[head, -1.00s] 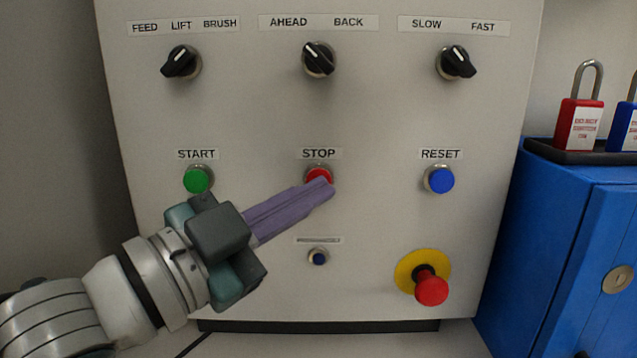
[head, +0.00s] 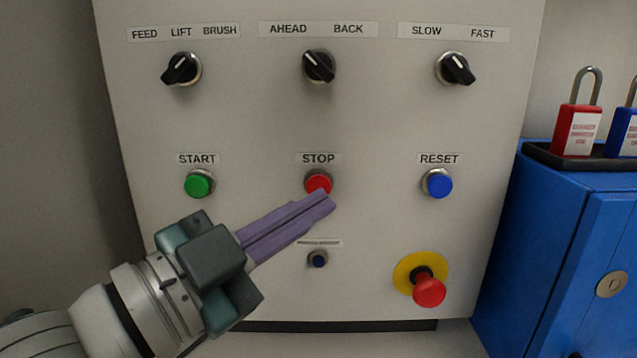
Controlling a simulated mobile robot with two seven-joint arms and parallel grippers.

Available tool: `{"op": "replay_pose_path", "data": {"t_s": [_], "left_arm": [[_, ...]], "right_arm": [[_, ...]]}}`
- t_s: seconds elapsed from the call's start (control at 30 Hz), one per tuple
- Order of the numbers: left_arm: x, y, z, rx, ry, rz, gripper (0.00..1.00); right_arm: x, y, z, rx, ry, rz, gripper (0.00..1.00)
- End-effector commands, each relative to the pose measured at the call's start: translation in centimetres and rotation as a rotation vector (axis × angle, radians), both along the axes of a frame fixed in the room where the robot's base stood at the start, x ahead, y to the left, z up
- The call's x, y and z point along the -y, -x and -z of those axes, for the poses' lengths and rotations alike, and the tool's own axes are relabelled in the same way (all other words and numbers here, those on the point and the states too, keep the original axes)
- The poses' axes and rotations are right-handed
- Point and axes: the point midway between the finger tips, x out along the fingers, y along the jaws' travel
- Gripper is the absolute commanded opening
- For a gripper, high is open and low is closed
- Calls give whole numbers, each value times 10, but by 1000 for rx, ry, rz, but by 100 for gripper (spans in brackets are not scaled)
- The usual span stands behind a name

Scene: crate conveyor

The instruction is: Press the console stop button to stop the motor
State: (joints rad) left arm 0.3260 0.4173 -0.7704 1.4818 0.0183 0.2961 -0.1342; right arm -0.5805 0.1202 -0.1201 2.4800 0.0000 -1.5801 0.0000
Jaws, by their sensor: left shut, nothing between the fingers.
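The red STOP button (head: 318,182) sits in the middle of the grey console panel (head: 380,215), under its STOP label (head: 318,159). My left gripper (head: 328,200) is shut and empty. Its purple fingertips are just below and in front of the button and cover a little of its lower edge. I cannot tell whether the fingertips touch the button or stand apart from it. My right gripper is not in view.
The green START button (head: 198,184) is left and the blue RESET button (head: 438,184) right. A small dark button (head: 317,259) is below, near a red emergency mushroom button (head: 429,291). Three black selector knobs line the top. A blue cabinet (head: 550,235) with padlocks stands right.

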Motion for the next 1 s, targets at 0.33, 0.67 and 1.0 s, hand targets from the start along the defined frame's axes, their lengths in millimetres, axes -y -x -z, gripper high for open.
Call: {"op": "replay_pose_path", "data": {"t_s": [0.33,0.67,1.0], "left_arm": [[0,35,-3,-3,2,0,0],[0,47,-1,1,0,0,0],[0,47,-1,0,0,0,0]], "right_arm": [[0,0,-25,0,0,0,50],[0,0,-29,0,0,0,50],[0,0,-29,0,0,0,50]]}}
